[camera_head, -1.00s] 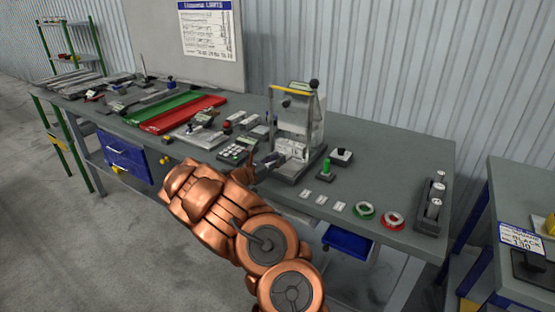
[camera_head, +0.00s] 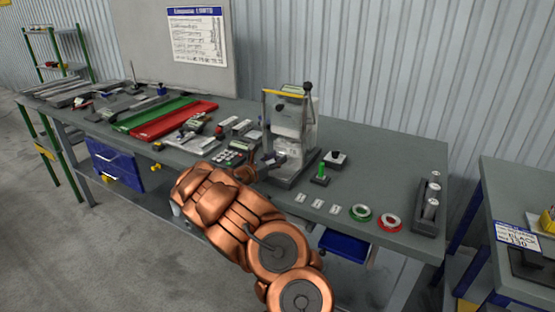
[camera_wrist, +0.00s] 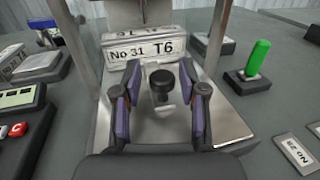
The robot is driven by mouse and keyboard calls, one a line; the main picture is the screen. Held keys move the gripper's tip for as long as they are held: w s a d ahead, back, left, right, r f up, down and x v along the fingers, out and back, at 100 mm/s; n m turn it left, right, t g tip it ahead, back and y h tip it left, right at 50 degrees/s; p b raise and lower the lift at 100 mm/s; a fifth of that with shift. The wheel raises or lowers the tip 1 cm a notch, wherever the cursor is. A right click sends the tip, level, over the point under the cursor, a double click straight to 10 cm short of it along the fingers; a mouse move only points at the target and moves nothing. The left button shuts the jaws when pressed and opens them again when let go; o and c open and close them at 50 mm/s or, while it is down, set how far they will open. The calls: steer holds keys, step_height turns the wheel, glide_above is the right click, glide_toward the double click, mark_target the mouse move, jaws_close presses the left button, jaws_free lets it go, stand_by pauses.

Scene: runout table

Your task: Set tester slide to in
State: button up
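The tester (camera_head: 292,125) is a grey upright frame with a yellow top bar and a black-knobbed lever, standing on the bench. In the wrist view, a shiny metal slide plate (camera_wrist: 226,122) lies at its foot, with a plate marked "No 31 T6" (camera_wrist: 147,46) behind. A black round knob (camera_wrist: 160,77) stands up in front of that plate. My gripper (camera_wrist: 160,92) is open, with its purple-padded fingers on either side of the knob. Gaps show between pads and knob. In the head view my gripper (camera_head: 268,163) is at the tester's front left, partly hidden by my arm.
A keypad unit (camera_head: 232,155) is close on the left. Small tags and green and red rings (camera_head: 388,222) lie at the bench front.

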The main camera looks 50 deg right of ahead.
steer(key=shift+o, duration=0.4)
steer(key=shift+a, duration=0.15)
steer(key=a, duration=0.7)
steer(key=w+a, duration=0.1)
steer(key=a, duration=0.3)
steer(key=shift+w+a, duration=0.1)
steer(key=shift+a, duration=0.25)
